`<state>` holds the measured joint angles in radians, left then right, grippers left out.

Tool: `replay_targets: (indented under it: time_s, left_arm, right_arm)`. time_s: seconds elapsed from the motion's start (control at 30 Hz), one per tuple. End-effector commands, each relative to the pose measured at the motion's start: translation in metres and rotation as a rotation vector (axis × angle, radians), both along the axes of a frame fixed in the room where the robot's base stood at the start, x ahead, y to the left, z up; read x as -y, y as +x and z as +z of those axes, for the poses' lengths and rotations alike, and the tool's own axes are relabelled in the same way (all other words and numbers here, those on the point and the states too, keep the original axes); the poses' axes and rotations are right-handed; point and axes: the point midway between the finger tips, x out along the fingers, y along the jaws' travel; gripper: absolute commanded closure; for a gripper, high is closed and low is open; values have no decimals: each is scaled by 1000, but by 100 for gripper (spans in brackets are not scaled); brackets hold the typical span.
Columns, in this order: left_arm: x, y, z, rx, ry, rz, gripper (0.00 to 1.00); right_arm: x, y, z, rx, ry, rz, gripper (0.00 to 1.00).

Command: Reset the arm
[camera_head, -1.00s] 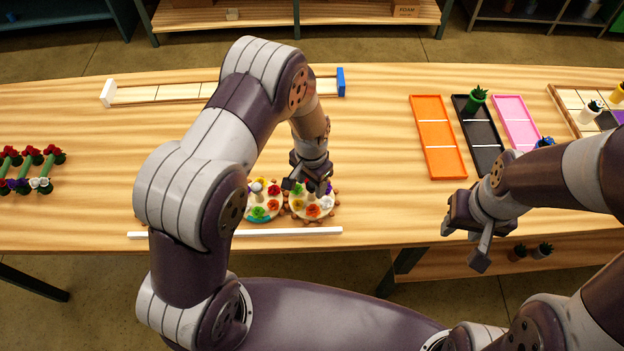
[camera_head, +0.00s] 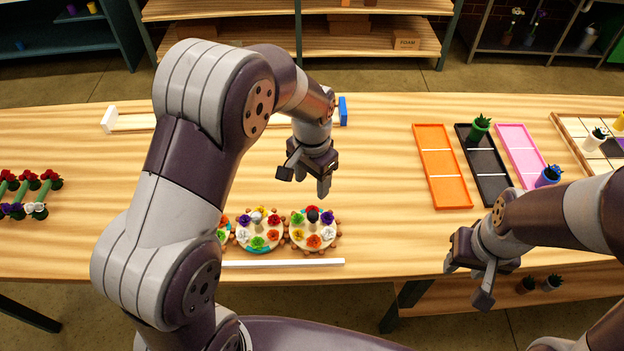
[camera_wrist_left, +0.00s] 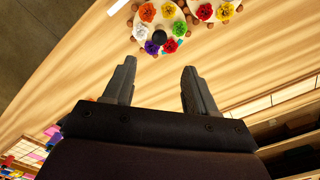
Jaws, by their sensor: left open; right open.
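My left gripper (camera_head: 307,180) is open and empty above the table, just behind the round flower boards. Its two fingers stand apart with bare wood between them in the left wrist view (camera_wrist_left: 160,82). My right gripper (camera_head: 468,277) is open and empty at the table's front edge, below the orange tray. The right round board (camera_head: 301,240) carries several coloured flowers and a dark knob, and it also shows in the left wrist view (camera_wrist_left: 174,30). Another round board (camera_head: 246,240) sits beside it with flowers and a grey knob. A third is mostly hidden by my left arm.
A white strip (camera_head: 285,263) lies in front of the boards. Red and dark flowers (camera_head: 30,180) lie at far left.

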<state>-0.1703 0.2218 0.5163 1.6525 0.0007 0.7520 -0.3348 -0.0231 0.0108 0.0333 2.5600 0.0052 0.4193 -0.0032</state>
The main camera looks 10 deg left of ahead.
Motion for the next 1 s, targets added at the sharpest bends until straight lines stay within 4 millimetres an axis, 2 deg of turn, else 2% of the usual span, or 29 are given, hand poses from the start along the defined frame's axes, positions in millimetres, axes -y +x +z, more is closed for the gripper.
replay_targets:
  time_s: [0.43, 0.5, 0.57, 0.8, 0.9, 1.0]
  left_arm:
    - [1, 3, -1, 15, -2, 32, 44]
    - [-2, -13, -10, 9, -2, 101, 44]
    - [-8, -32, -10, 17, -4, 170, 44]
    - [-45, -120, 2, 77, -23, 431, 44]
    - [-54, -139, 7, 93, -28, 466, 44]
    - [-59, -136, 13, 121, -34, 487, 44]
  right_arm:
    - [0, 0, 0, 0, 0, 0, 57]
    - [0, 0, 0, 0, 0, 0, 57]
    - [0, 0, -1, 0, 0, 0, 57]
    - [0, 0, -12, 0, 0, 0, 57]
    - [0, 0, -15, 0, 0, 0, 57]
    - [0, 0, -16, 0, 0, 0, 57]
